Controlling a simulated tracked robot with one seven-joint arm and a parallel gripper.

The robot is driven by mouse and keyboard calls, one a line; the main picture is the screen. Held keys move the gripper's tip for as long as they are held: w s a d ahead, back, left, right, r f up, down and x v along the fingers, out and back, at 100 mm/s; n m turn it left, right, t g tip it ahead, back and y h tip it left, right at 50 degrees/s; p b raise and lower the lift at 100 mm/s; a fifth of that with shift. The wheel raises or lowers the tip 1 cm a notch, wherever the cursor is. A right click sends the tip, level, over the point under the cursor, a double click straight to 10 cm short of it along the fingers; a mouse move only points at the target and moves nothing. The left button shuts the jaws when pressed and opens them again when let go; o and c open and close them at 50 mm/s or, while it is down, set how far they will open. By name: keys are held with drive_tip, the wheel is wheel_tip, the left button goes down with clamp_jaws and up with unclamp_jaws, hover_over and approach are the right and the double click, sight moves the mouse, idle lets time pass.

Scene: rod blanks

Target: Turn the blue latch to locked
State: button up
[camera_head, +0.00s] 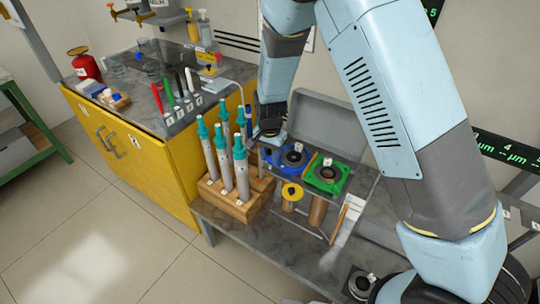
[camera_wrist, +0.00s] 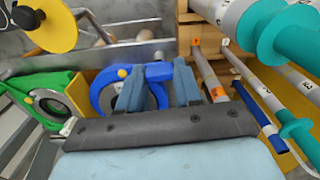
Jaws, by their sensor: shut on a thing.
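My gripper (camera_head: 270,139) reaches down at the gauge's left side. In the wrist view its two blue-grey fingers (camera_wrist: 159,87) are on either side of part of the blue gauge and shut on it. I cannot make out a separate latch or its position; the fingers and palm hide part of the gauge.
A green gauge (camera_head: 325,174) stands close on the right. A wooden rack (camera_head: 236,205) with several teal-topped rods stands close on the left. A grey open lid (camera_head: 325,122) rises behind the gauges. A yellow disc (camera_head: 291,193) on a post is in front.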

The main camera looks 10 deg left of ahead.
sight(270, 157)
drive_tip(key=n, duration=0.4)
drive_tip(key=shift+n, duration=2.5)
drive_tip(key=o, duration=1)
drive_tip(key=shift+o, duration=0.2)
wheel_tip(270, 157, up, 14)
drive_tip(key=shift+f, duration=0.15)
